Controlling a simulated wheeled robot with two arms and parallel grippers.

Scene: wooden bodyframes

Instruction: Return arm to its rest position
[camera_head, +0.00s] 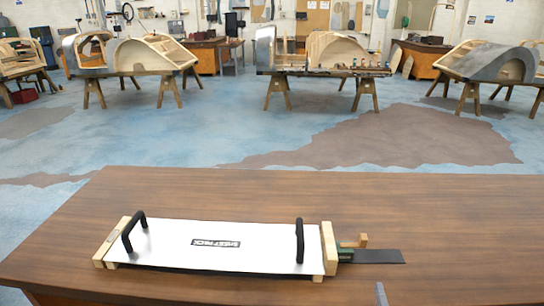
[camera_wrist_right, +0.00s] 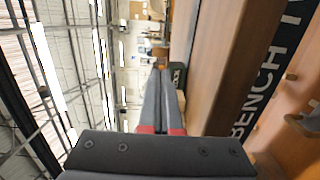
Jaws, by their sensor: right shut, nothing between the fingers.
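My right gripper (camera_wrist_right: 159,70) shows in the wrist view as two long dark grey fingers with red bands near their base. They lie together, with nothing between them. In the head view only a small grey tip (camera_head: 381,293) shows at the bottom edge, over the front of the bench. It is apart from the white panel. My left gripper is not in view.
A wooden bench (camera_head: 440,215) fills the foreground. On it lies a white panel (camera_head: 180,243) with two black handles and wooden end pieces, beside a black strip (camera_head: 375,256). The bench's right side is clear. Wooden bodyframes on trestles (camera_head: 325,52) stand far back.

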